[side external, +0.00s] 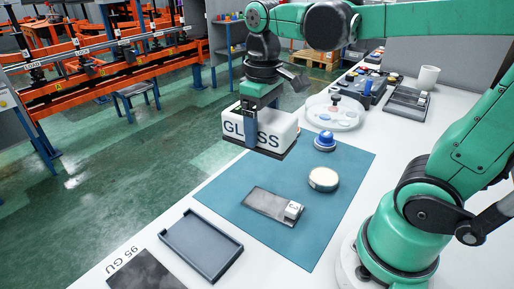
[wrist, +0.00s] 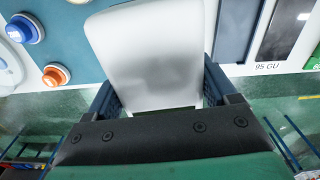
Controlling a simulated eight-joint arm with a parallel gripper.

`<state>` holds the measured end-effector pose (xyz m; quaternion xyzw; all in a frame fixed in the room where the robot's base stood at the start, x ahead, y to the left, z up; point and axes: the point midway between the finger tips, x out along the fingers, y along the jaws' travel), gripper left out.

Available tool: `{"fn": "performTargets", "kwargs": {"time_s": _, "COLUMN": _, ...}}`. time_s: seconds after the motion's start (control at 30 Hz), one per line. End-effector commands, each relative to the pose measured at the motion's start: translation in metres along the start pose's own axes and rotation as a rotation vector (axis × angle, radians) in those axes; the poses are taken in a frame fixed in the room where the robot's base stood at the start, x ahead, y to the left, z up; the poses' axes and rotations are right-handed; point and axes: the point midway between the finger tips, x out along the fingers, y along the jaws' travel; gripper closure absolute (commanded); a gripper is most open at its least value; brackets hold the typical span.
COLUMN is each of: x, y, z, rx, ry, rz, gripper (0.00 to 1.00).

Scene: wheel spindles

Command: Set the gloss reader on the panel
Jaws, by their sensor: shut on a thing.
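The gloss reader (side external: 282,130) is a white box with a dark base, marked "GLOSS". My gripper (side external: 251,138) is shut on it, one finger down its lettered side, and holds it raised near the far left edge of the blue mat. In the wrist view the reader (wrist: 148,50) fills the space between the fingers of my gripper (wrist: 158,95). A flat dark grey panel (side external: 264,202) lies on the mat, nearer the side camera than the reader and apart from it. A small white marked block (side external: 293,210) sits at the panel's right end.
A cream round disc (side external: 323,179) and a blue knob (side external: 325,141) stand on the mat (side external: 228,200). An empty dark tray (side external: 202,247) and a black tile (side external: 145,272) by "95 GU" lie at the table's front left. A round clear-and-white dish (side external: 335,112) stands behind.

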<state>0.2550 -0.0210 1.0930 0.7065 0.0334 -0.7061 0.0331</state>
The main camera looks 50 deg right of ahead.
Motion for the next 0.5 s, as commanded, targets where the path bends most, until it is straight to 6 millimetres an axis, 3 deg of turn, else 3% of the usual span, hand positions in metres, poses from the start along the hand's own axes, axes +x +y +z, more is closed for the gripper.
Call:
{"fn": "performTargets", "kwargs": {"time_s": 0.3, "x": 0.068, "y": 0.0, "z": -0.001, "rx": 0.0, "ry": 0.0, "rz": 0.0, "gripper": 1.0}}
{"fn": "performTargets", "kwargs": {"time_s": 0.5, "x": 0.096, "y": 0.0, "z": -0.001, "rx": 0.0, "ry": 0.0, "rz": 0.0, "gripper": 1.0}}
